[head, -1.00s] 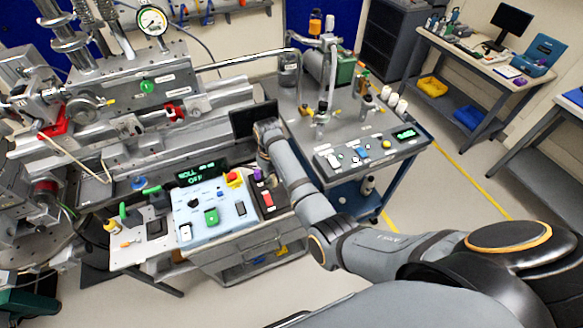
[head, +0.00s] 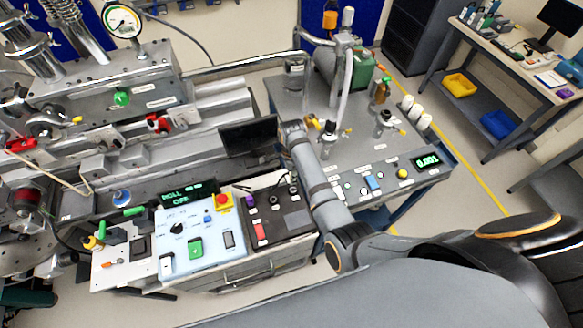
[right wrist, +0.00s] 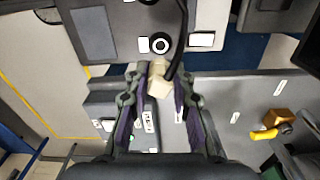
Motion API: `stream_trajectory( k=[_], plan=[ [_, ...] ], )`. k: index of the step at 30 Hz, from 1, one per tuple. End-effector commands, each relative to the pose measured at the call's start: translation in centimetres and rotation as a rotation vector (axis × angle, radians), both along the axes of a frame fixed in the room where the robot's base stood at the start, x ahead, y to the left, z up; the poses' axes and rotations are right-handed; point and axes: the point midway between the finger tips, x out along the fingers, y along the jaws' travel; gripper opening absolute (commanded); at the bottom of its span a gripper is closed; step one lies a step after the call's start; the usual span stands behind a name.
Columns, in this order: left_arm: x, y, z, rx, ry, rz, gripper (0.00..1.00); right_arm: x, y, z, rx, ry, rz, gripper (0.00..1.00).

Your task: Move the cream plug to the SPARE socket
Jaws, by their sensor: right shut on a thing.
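The cream plug (right wrist: 158,87) is between the purple-padded fingers of my right gripper (right wrist: 161,76), which is shut on it, in the right wrist view. A dark cable runs up from beside the plug. A round dark socket with a pale ring (right wrist: 159,43) lies just beyond the plug on a grey panel, with white labels too small to read. The plug appears apart from this socket. In the head view my right arm reaches to beside the dark screen, and its fingers and the plug are hidden there. My left gripper is not in view.
The control box (head: 198,262) with a red stop button (head: 222,199) stands left of my right arm. Beside it, a dark panel (head: 296,218) carries round sockets and a purple piece (head: 248,199). A cart (head: 440,172) with glassware and a green display stands to the right.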

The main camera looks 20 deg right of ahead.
Motion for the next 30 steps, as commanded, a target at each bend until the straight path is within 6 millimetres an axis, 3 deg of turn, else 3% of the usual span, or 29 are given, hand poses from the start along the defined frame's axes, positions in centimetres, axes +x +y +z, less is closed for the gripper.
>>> stream_trajectory(
  k=[5,13,19,30],
  plan=[
    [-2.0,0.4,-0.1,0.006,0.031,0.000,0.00,-0.2,0.0,-0.2,0.000,0.000,-0.076,0.00],
    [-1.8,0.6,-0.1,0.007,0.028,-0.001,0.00,-0.2,0.0,-0.7,-0.001,-0.001,-0.074,0.00],
    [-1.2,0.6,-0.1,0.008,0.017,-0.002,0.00,-0.2,-0.1,-2.3,-0.002,0.001,-0.073,0.00],
    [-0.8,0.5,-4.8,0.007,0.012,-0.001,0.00,-0.2,0.0,-6.6,0.000,-0.001,-0.073,0.00]
  ],
)
